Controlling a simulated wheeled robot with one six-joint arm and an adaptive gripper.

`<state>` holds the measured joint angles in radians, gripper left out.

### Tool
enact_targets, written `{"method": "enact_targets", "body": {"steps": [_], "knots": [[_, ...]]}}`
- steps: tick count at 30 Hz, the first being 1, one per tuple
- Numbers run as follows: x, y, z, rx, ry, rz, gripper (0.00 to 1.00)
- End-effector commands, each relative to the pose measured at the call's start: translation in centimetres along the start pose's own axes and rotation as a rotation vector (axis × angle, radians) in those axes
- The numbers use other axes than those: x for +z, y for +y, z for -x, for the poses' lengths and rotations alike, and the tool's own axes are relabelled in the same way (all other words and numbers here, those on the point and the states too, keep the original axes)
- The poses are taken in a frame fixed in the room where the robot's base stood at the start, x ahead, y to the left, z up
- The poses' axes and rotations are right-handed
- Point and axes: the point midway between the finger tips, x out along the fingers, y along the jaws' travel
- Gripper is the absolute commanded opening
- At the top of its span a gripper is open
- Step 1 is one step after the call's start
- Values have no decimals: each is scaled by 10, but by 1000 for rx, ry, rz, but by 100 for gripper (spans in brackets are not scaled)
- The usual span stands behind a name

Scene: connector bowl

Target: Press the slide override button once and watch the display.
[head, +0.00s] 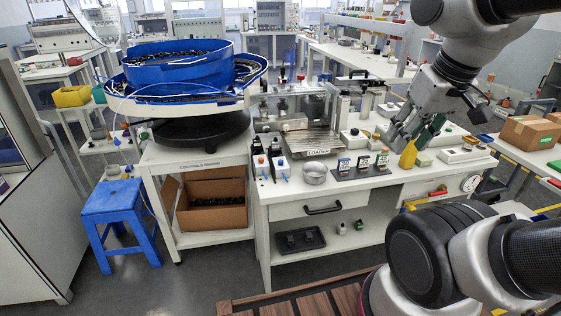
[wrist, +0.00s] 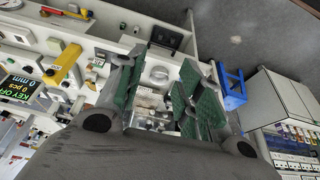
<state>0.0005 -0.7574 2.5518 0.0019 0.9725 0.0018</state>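My gripper (head: 404,138) hangs above the right part of the white workbench (head: 310,187) in the head view. In the wrist view my gripper (wrist: 160,78) has its two green-padded fingers spread, with nothing between them. A dark display (wrist: 20,86) at the left edge of the wrist view shows tilted text reading KEY OFF, 0 pcs, 0 mm. Small control boxes with buttons stand on the bench, one (head: 354,138) left of my gripper and one (head: 461,155) to its right. I cannot tell which button is the slide override. I cannot make out the display in the head view.
A yellow part (head: 408,155) stands just below my gripper and a silver cup (head: 314,173) near the bench front. A blue bowl feeder (head: 178,66) is at left, with a blue stool (head: 117,215) on the floor.

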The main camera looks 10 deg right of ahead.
Motion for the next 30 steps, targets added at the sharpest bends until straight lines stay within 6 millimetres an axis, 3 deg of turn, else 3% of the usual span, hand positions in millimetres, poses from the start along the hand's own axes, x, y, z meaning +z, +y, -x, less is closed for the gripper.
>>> {"method": "enact_targets", "body": {"steps": [1, 5, 30], "knots": [[0, 0, 0, 0, 0, 0, 24], [0, 0, 0, 0, 0, 0, 1], [0, 0, 0, 0, 0, 0, 0]]}}
